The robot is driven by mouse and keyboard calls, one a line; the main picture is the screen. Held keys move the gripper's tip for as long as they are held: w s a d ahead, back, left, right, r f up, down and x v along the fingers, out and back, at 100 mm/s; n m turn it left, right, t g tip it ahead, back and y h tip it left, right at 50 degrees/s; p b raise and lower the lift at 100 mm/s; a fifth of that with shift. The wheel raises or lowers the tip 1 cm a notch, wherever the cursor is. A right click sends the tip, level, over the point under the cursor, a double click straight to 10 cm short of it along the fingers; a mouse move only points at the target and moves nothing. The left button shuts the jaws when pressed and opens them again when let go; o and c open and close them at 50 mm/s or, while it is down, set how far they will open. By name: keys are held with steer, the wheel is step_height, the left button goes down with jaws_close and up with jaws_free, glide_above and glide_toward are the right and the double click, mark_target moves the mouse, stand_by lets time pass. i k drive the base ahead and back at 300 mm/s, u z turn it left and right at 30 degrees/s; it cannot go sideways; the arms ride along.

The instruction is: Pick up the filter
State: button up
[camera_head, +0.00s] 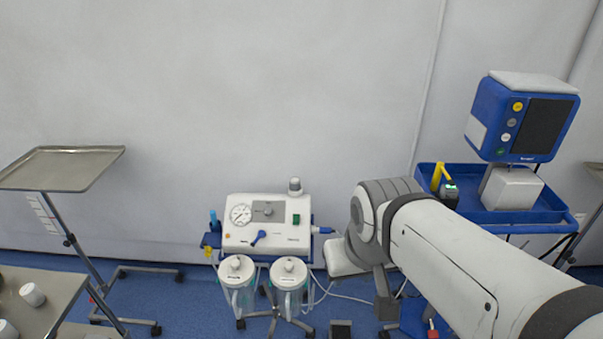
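I cannot tell for certain which thing is the filter. A small white and grey cylinder (295,186) stands upright on top of the white suction unit (234,238), near its right end, and may be it. My arm reaches in from the lower right and bends beside the unit. A dark part at its end, which looks like my gripper (385,297), points down to the right of the unit, below and apart from the cylinder. Its fingertips are not clear, and I see nothing held in it.
Two lidded clear canisters (237,268) hang at the unit's front, with tubes to the right. A blue cart (528,214) with a monitor (522,117) stands at the right. A steel tray stand (62,168) and a table (50,300) with white cups are at the left.

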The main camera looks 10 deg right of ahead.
mark_target(295, 182)
steer(key=u, duration=0.05)
steer(key=i, duration=1)
steer(key=z, duration=0.05)
